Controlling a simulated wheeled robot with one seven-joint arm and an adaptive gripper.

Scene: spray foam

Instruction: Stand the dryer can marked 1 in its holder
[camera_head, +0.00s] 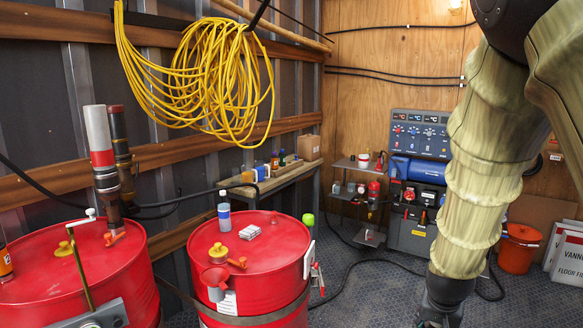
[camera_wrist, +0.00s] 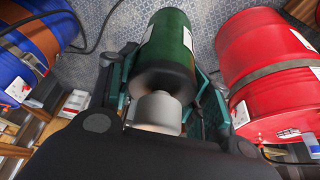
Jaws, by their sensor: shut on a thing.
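In the wrist view my gripper (camera_wrist: 165,95) is shut around a dark green can (camera_wrist: 168,50) with a pale grey cap (camera_wrist: 158,110). The fingers lie on both sides of the can, and the cap end is nearest the camera. No number 1 shows on the part of the can that I see. In the head view my arm reaches down at the right, and the held can is out of sight below the lower edge. I cannot pick out the holder with certainty.
A red drum (camera_head: 290,243) stands mid-left with a bottle (camera_head: 224,212) on it; another red drum (camera_head: 40,275) stands at far left. A machine (camera_head: 418,135) and an orange bucket (camera_head: 518,250) are at the back right. The floor (camera_head: 375,290) between is mostly clear, with hoses.

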